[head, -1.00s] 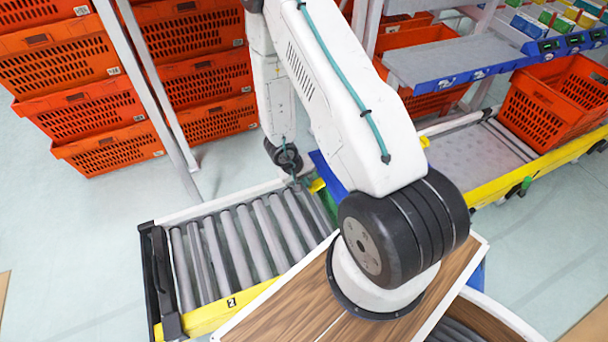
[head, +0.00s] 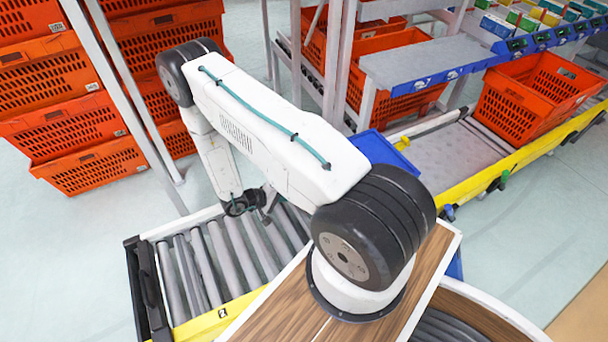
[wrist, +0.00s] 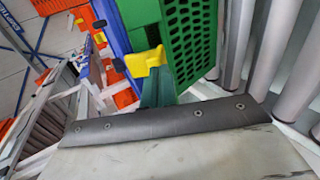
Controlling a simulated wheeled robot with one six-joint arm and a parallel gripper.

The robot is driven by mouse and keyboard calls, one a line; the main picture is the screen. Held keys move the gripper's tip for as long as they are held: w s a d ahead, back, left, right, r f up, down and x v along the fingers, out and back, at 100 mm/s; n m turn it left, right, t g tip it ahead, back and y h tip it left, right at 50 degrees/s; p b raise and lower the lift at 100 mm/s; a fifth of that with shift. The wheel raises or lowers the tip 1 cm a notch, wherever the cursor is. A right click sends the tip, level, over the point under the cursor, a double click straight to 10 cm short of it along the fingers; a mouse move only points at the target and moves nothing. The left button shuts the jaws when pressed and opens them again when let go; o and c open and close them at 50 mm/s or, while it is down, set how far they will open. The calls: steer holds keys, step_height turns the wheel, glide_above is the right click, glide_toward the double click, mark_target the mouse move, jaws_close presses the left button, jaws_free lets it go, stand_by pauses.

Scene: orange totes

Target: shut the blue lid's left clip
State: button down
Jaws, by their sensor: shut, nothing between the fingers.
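A green crate (wrist: 190,40) with slotted walls stands at the rollers, in the wrist view. The blue lid (wrist: 112,22) runs along its edge; in the head view part of the lid (head: 372,146) shows behind my arm. The yellow clip (wrist: 145,60) sticks out from the crate side by the lid's edge. My gripper (wrist: 157,88) is shut and empty, its fingertips close to the clip; I cannot tell whether they touch it. In the head view my arm hides most of the crate and the left clip.
A roller conveyor (head: 215,262) lies under the end of my arm. Stacks of orange totes (head: 60,125) and metal posts stand behind on the left. A grey shelf (head: 430,62) and an orange tote (head: 535,95) are at the right. Pale floor lies clear at both sides.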

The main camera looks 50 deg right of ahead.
steer(key=shift+s+d+f+g+h, duration=0.1)
steer(key=shift+d+f+g+h, duration=0.1)
steer(key=shift+f+h, duration=0.3)
steer(key=shift+s+d+f+g+h, duration=0.15)
steer(key=shift+f+h, duration=0.2)
steer(key=shift+f, duration=0.3)
steer(key=shift+d+f+g+h, duration=0.15)
steer(key=shift+d+f+h, duration=0.05)
steer(key=shift+f+h, duration=0.3)
steer(key=shift+d+f, duration=0.1)
steer(key=shift+f, duration=0.05)
steer(key=v, duration=0.7)
steer(key=shift+a, duration=0.4)
steer(key=shift+w, duration=0.1)
